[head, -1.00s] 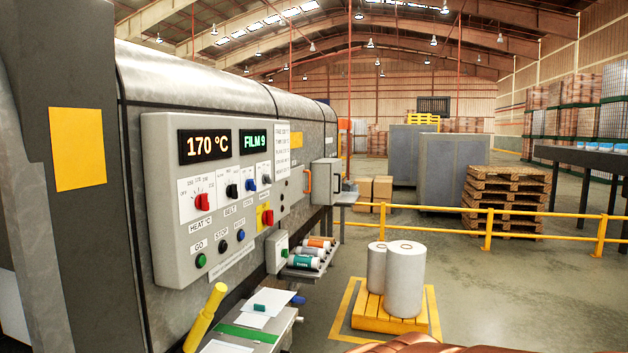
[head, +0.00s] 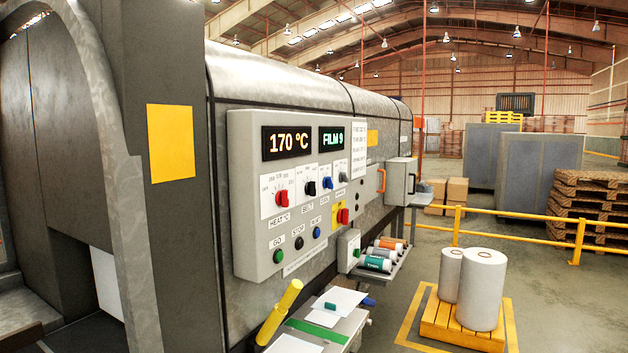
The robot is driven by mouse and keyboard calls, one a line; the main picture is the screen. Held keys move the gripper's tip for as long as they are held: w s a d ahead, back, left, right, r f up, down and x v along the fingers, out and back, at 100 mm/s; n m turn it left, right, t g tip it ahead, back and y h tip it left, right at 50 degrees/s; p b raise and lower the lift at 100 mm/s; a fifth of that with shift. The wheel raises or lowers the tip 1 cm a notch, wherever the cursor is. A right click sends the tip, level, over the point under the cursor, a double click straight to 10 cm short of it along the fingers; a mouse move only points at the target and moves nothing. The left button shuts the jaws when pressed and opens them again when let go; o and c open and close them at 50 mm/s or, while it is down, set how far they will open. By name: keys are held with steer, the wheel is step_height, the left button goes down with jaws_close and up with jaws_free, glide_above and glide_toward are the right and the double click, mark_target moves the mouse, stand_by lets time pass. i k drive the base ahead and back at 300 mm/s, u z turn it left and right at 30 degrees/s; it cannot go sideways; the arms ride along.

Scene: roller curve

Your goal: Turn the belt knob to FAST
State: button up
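The control panel (head: 245,170) is a light grey box on the side of the big machine, left of centre in the head view. The belt knob (head: 311,188) is the black one in the upper row, above the label BELT (head: 307,209). It sits between the red heat knob (head: 282,197) and a blue knob (head: 327,183). Its scale and pointer are too small to read. The displays read 170 °C (head: 287,142) and FILM 9 (head: 333,139). My gripper is not in view.
A yellow handle (head: 279,312) stands at a small shelf below the panel. Film rolls (head: 482,288) stand on a yellow pallet. A yellow railing (head: 520,233) runs behind; floor between is open.

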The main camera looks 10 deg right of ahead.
mark_target(311, 186)
steer(key=u, duration=0.05)
steer(key=k, duration=0.55)
steer(key=z, duration=0.45)
steer(key=i, duration=0.65)
steer(key=u, duration=0.55)
steer(key=i, duration=0.5)
steer(key=u, duration=0.6)
